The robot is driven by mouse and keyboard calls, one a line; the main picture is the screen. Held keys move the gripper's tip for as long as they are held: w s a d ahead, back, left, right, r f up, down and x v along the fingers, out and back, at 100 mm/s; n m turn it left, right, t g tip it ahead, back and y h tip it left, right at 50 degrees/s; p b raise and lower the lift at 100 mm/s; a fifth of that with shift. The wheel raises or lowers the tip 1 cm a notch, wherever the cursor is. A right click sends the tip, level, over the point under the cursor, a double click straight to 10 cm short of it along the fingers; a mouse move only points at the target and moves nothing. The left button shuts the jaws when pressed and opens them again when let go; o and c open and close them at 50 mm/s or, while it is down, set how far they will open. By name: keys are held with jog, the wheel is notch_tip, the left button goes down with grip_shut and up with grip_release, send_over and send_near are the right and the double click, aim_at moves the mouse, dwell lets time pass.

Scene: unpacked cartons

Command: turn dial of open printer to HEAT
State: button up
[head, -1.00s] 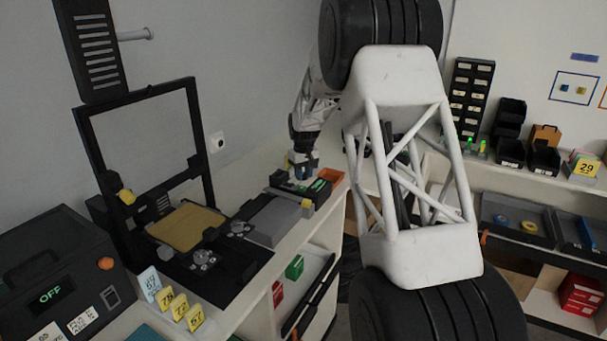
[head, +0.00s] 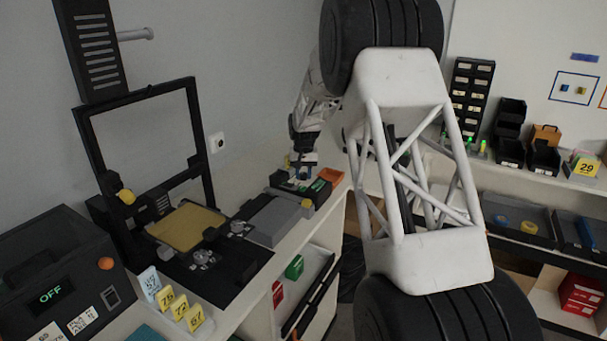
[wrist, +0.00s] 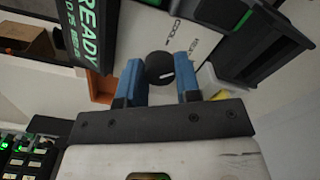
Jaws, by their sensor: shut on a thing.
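The open printer (head: 196,110) is the black frame with a yellow bed at the left of the head view. A dark control box (head: 318,196) sits at the counter's far end. In the wrist view, its black round dial (wrist: 157,66) bears a short white mark and stands on a pale panel. My gripper (wrist: 160,82) has its two blue fingers shut on the dial, one on each side. Beside the dial is a "COOL" label (wrist: 177,34); another label next to it is hard to read. A green display (wrist: 82,38) reads "READY". My gripper (head: 303,162) looks small in the head view.
A grey box (head: 272,222) lies between the printer bed and the control box. An orange tray (head: 331,175) is close beside the control box. A black machine (head: 60,275) showing "OFF" and several numbered tags (head: 180,305) stand at front left.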

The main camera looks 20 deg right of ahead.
aim_at(304, 174)
jog(key=o, duration=0.9)
jog(key=shift+r, duration=0.2)
jog(key=shift+r, duration=3.7)
jog(key=shift+s+r, duration=0.1)
